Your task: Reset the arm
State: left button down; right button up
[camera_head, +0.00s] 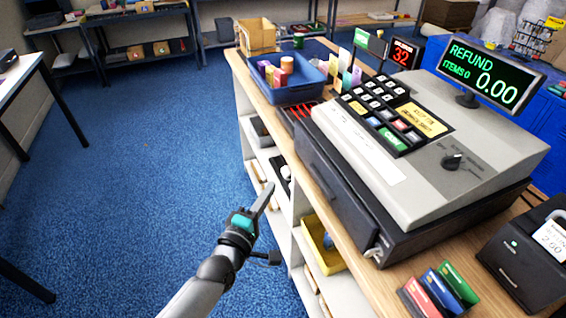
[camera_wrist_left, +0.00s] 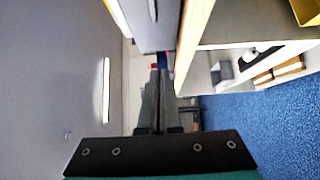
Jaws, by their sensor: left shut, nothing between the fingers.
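My left gripper (camera_head: 262,200) is in the head view, in front of the counter's open shelves and left of the cash register (camera_head: 430,150). Its fingers point up and to the right in the picture. They are shut with nothing between them. In the left wrist view my left gripper (camera_wrist_left: 158,75) also shows with its two dark fingers side by side. The left arm comes in from the bottom of the head view. My right gripper is in neither view.
The wooden counter (camera_head: 310,165) bears the register, a blue tray (camera_head: 290,92) with small boxes, and a black card terminal (camera_head: 525,255). A yellow bin (camera_head: 322,245) sits on a shelf below. Blue carpet (camera_head: 150,170) lies clear to the left.

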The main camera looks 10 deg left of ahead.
pick_arm(q)
jog(key=s+a+f+m+g+y+b, duration=0.1)
jog(key=s+f+m+g, duration=0.45)
jog(key=f, duration=0.85)
jog(key=s+a+f+m+g+y+b, duration=0.1)
jog(key=s+f+m+g, duration=0.15)
jog(key=s+f, duration=0.8)
jog(key=s+a+f+m+g+b, duration=0.1)
jog(key=s+f+m+g, duration=0.3)
jog(key=s+f, duration=0.6)
jog(key=s+a+f+m+g+y+b, duration=0.1)
jog(key=s+f+m+g, duration=0.3)
jog(key=s+f, duration=0.6)
jog(key=s+m, duration=0.2)
jog(key=s, duration=0.6)
jog(key=shift+a+f+g, duration=0.15)
jog(key=shift+a+g, duration=0.15)
jog(key=shift+a, duration=0.1)
jog(key=shift+w, duration=0.15)
